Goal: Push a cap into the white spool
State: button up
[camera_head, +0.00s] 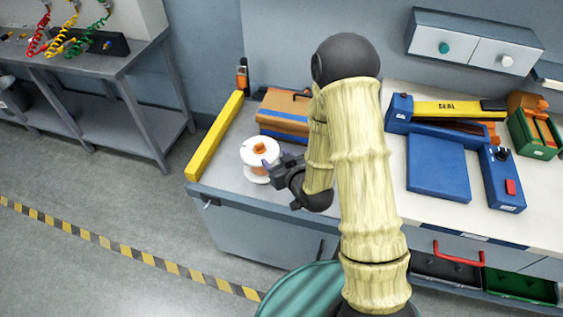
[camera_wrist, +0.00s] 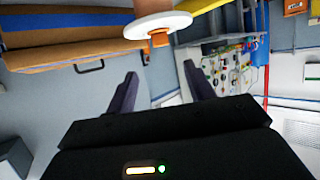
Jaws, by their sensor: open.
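The white spool (camera_head: 249,157) stands upright near the left end of the workbench, with copper-orange winding below its white top flange. A small orange cap (camera_head: 260,147) sits at the middle of the flange and sticks up from it. In the wrist view, the white flange (camera_wrist: 133,28) and the orange cap (camera_wrist: 160,40) show at the top centre, beyond my fingertips. My gripper (camera_head: 277,166) is beside the spool on its right. It also shows in the wrist view (camera_wrist: 160,71), with its fingers apart and nothing between them. The gripper partly hides the spool's lower right side in the head view.
A yellow bar (camera_head: 217,135) edges the bench's left end. A brown and blue toolbox (camera_head: 285,112) stands behind the spool. Blue fixtures (camera_head: 438,168) and a green bin (camera_head: 534,136) are to the right of my arm. Bare bench top lies in front of the spool.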

jog(key=p+v, duration=0.2)
jog(key=p, duration=0.2)
jog(key=shift+s+d+r, duration=0.1)
jog(key=shift+r, duration=0.1)
dwell(0.9)
jog(key=s+d+r+m+g+h+p, duration=0.1)
jog(key=s+d+r+m+g+h, duration=0.1)
jog(key=d+r+g+h, duration=0.4)
jog(key=s+d+r+m+g, duration=0.3)
jog(key=s+d+r, duration=0.2)
jog(key=s+r, duration=0.5)
jog(key=shift+s+d+g+p, duration=0.3)
jog(key=shift+s+g+p, duration=0.1)
jog(key=shift+s, duration=0.7)
jog(key=shift+r, duration=0.1)
dwell(0.9)
